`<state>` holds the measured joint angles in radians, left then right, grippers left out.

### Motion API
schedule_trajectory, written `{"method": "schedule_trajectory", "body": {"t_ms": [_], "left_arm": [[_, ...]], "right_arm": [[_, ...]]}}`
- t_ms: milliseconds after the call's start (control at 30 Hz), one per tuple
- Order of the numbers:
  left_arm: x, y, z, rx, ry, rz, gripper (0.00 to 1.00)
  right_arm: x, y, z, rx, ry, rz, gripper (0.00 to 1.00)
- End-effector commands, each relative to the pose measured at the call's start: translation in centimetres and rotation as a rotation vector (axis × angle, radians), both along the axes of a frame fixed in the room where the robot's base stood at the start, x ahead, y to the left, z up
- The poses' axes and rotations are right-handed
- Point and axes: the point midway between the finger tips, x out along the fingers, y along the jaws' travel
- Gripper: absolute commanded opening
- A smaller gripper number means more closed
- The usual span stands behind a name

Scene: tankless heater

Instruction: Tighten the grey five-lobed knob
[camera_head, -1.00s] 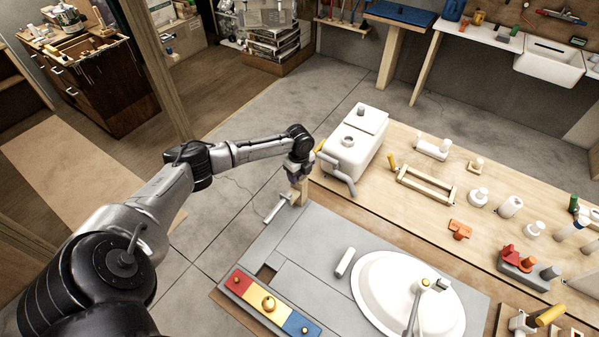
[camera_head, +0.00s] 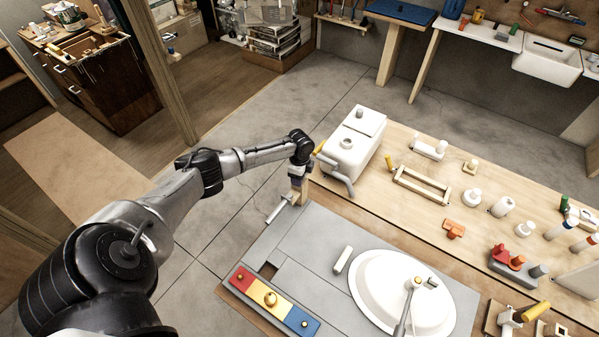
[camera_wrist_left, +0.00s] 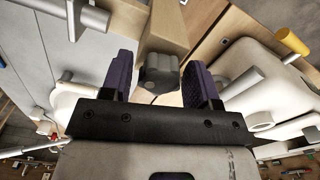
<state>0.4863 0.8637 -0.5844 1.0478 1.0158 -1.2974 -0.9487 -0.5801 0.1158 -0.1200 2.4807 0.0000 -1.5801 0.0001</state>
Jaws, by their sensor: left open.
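The grey lobed knob (camera_wrist_left: 158,72) is on the end of a wooden post (camera_wrist_left: 168,28) in the left wrist view. The post also shows in the head view (camera_head: 299,194) at the table's left edge. My left gripper (camera_wrist_left: 159,84) is open, with one purple finger on each side of the knob. Gaps show between the knob and both fingers, and I cannot tell whether they overlap it in depth. In the head view the left gripper (camera_head: 297,181) is over the post and hides the knob. My right gripper is not in view.
A white tank (camera_head: 352,148) with a grey bent pipe (camera_head: 341,180) stands close right of the gripper. A grey horizontal handle (camera_head: 277,209) sticks out near the post. A white basin (camera_head: 375,303) and a red, yellow and blue panel (camera_head: 284,305) lie nearer. Open floor is to the left.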

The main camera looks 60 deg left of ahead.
Motion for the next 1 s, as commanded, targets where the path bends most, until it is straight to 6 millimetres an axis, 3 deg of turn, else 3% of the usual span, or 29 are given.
{"method": "schedule_trajectory", "body": {"t_ms": [267,500,700,1000], "left_arm": [[0.0,0.0,0.2,-0.001,0.001,0.033,0.55],[0.0,-0.1,0.5,-0.003,0.001,0.317,0.55],[0.0,0.0,0.2,0.0,0.001,0.494,0.55],[0.0,0.0,0.0,0.0,0.0,0.523,0.55]], "right_arm": [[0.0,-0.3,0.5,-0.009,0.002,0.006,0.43],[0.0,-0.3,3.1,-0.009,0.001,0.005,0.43],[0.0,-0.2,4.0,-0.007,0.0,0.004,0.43],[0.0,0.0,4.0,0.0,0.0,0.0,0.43]]}}
